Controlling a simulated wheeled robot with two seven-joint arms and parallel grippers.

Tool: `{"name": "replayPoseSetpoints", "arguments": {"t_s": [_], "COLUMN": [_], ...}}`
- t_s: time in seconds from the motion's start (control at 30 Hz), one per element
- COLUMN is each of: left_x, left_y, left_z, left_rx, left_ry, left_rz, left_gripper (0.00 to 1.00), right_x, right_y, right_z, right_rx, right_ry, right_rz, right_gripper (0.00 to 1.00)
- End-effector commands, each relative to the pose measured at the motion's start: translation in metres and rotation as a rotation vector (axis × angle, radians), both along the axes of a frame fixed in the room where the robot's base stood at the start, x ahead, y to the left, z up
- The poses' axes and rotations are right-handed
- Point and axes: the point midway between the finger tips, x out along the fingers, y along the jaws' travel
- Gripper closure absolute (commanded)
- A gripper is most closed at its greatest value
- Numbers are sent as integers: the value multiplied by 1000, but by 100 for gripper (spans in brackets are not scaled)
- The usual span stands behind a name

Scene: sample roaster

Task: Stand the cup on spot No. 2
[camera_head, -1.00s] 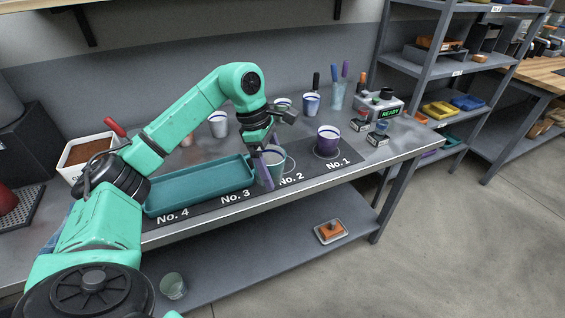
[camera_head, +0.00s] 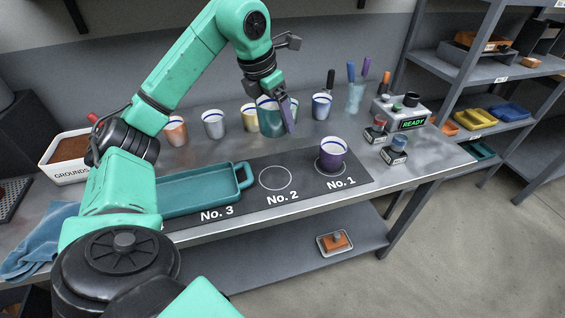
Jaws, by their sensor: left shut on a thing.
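My left gripper (camera_head: 280,106) is shut on a teal cup (camera_head: 270,122) with a light rim. It holds the cup beyond the dark mat, in front of the back row of cups; whether it is clear of the table is hard to tell. Spot No. 2 (camera_head: 276,178) is an empty white ring on the mat (camera_head: 248,170), nearer to me than the held cup. A purple cup (camera_head: 332,155) stands on spot No. 1, to the right. My right gripper is not in view.
A teal tray (camera_head: 200,190) lies on the mat left of spot No. 2. An orange cup (camera_head: 175,131), a white cup (camera_head: 213,124), a yellow cup (camera_head: 249,118) and a blue cup (camera_head: 321,107) stand at the back. A device reading READY (camera_head: 402,113) stands right.

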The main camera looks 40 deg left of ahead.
Motion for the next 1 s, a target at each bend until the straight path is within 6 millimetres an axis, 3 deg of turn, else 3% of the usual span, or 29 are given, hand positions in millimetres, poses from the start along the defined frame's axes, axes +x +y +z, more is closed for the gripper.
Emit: {"name": "replayPoseSetpoints", "arguments": {"t_s": [0.03,0.13,0.3,0.47,0.6,0.97,1.0], "left_x": [-2,-2,-1,-1,-1,0,0], "left_y": [1,1,0,0,0,0,0], "left_z": [-25,-59,-108,-133,-158,-165,-164], "left_rx": [3,3,2,1,-1,-1,0], "left_ry": [8,8,6,3,3,-1,0], "left_rz": [0,0,-1,-1,-2,-2,-2], "left_gripper": [81,81,81,81,81,81,0], "right_x": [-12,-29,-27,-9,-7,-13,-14], "right_y": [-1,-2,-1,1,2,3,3], "right_z": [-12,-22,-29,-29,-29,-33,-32], "right_rx": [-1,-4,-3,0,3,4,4], "right_ry": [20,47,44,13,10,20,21], "right_rz": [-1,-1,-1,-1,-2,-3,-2], "right_gripper": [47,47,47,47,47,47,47]}}
